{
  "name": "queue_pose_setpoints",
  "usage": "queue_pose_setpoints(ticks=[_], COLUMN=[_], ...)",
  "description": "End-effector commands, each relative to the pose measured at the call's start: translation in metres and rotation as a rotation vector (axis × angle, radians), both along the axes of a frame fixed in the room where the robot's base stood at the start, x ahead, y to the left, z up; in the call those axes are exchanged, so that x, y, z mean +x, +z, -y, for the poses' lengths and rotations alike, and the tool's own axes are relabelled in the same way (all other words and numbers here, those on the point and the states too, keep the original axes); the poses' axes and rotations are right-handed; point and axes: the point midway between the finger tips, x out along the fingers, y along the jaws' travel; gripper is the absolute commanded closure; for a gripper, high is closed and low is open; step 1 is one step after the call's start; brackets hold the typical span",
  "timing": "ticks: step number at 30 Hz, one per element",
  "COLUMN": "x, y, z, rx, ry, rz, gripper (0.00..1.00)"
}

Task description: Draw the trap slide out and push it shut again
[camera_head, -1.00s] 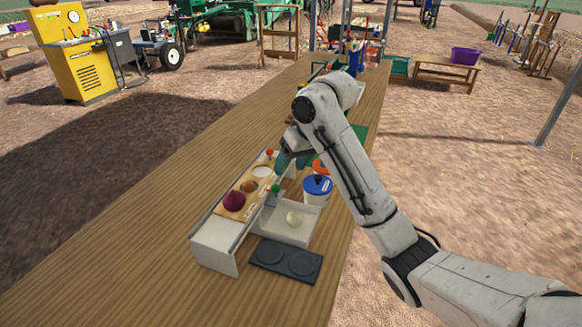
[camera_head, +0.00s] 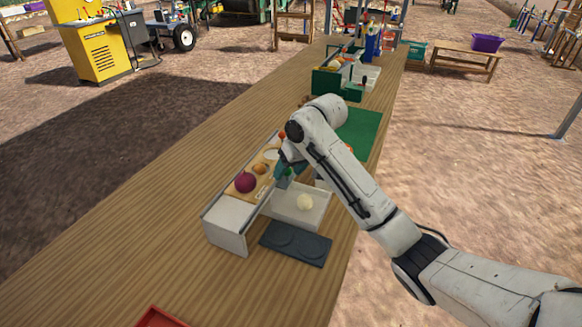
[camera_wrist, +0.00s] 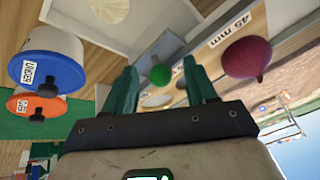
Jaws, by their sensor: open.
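A pale sizing box (camera_head: 232,212) stands on the long table, with a wooden gauge board (camera_head: 236,189) along its top. A red onion (camera_head: 245,182) and a brown onion (camera_head: 260,169) sit on the board. A green knob (camera_wrist: 160,75) shows at the box's side and seems to belong to the trap slide, whose plate I cannot make out. My gripper (camera_wrist: 161,78) is open, its green fingers on either side of the knob in the wrist view; contact cannot be told. In the head view my gripper (camera_head: 283,178) is beside the box, partly hidden by my arm.
A white tray (camera_head: 317,217) holding a pale onion (camera_head: 304,202) adjoins the box. A dark plate (camera_head: 296,244) lies in front. A blue-lidded tub (camera_wrist: 40,62) and an orange-lidded tub (camera_wrist: 32,105) stand close to my gripper. The table's left side is clear.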

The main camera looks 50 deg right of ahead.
Motion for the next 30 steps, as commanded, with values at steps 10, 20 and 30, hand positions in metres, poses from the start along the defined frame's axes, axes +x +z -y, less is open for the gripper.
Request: queue_pose_setpoints(ticks=[10,20,30], x=[0.0,0.0,-0.01], y=[0.0,0.0,0.002], z=[0.0,0.0,0.004], rx=[0.0,0.0,0.0], ry=[0.0,0.0,-0.001], rz=[0.0,0.0,0.0], gripper=[0.72,1.0,1.0])
